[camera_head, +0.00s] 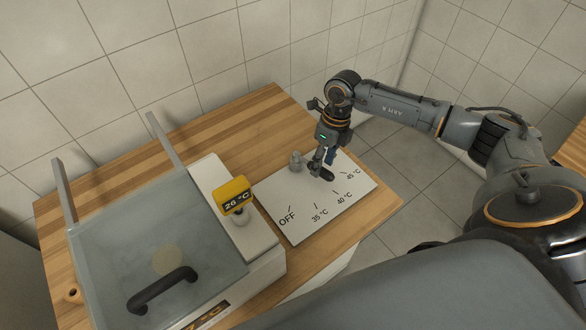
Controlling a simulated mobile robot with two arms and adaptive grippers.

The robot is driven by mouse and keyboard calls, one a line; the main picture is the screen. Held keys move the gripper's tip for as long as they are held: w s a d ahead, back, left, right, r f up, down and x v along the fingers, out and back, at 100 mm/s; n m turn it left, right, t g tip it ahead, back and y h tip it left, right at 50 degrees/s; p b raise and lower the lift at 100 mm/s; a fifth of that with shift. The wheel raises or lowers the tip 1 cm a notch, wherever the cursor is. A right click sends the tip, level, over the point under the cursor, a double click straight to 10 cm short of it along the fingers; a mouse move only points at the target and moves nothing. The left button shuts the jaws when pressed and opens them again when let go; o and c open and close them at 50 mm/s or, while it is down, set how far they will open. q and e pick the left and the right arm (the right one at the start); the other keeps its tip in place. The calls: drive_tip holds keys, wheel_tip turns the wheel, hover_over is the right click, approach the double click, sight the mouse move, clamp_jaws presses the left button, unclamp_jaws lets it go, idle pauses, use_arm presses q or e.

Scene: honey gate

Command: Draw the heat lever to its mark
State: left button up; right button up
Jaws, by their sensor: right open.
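A small grey upright piece (296,161), which looks like part of the heat lever, stands near the panel's back edge. My right gripper (321,168) reaches down over the panel just right of this piece, with its fingers open. The gripper hides part of the panel, and I cannot tell where the lever points or whether the fingers are around it. My left gripper is not in view.
A white box with a clear lid (110,250) and a black handle (163,289) stands left of the panel. A yellow display (233,194) reading 26 °C stands on the box. The wooden counter (230,125) behind is clear. Tiled walls close off the back.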

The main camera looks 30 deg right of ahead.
drive_tip(key=r+p, duration=0.1)
drive_tip(key=r, duration=0.2)
drive_tip(key=d+r+p, duration=0.1)
drive_tip(key=r, duration=0.1)
drive_tip(key=shift+w+r+p, duration=0.1)
drive_tip(key=shift+w+p, duration=0.05)
drive_tip(key=shift+p, duration=0.2)
idle(0.4)
